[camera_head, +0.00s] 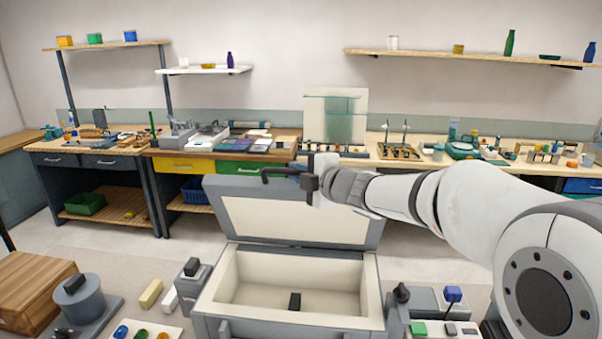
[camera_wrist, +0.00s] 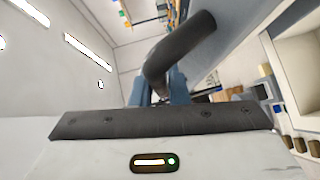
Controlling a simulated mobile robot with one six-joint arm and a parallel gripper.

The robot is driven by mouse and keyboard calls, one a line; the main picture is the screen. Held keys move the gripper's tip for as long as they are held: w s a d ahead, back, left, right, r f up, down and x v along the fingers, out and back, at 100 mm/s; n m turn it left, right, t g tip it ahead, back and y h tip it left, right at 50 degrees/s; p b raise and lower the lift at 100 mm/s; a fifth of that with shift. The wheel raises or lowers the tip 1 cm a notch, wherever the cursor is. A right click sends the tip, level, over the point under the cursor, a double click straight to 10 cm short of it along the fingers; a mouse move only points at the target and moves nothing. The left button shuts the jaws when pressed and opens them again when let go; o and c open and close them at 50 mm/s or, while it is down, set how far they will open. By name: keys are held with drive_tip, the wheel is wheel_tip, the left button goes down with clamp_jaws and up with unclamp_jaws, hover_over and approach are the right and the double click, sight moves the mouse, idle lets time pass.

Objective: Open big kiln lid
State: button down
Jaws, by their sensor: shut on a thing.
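The big kiln (camera_head: 205,300) is a grey box with a cream lining, at the front middle of the head view. Its lid (camera_head: 230,240) stands raised and steeply tilted at the back edge, cream inner face toward the camera. The kiln interior is open to view, with a small dark block (camera_head: 295,301) inside. The dark lid handle (camera_head: 280,171) is at the lid's top edge. My gripper (camera_head: 311,182) is shut on this handle; the fingertips are partly hidden. In the wrist view the curved handle (camera_wrist: 180,45) rises beyond the dark gripper edge, beside the grey lid (camera_wrist: 240,45).
A workbench (camera_head: 365,159) with tools and glassware runs behind the lid. A grey control box (camera_head: 437,303) stands right of the kiln. A grey pot (camera_head: 80,299), wooden box (camera_head: 35,285) and pale blocks (camera_head: 151,293) are at left. Open floor shows left of the lid.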

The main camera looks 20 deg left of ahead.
drive_tip(key=shift+f, duration=0.15)
drive_tip(key=c, duration=1.4)
unclamp_jaws()
drive_tip(key=b+v, duration=0.1)
drive_tip(key=v, duration=0.7)
drive_tip(key=shift+b, duration=0.4)
drive_tip(key=shift+a, duration=0.1)
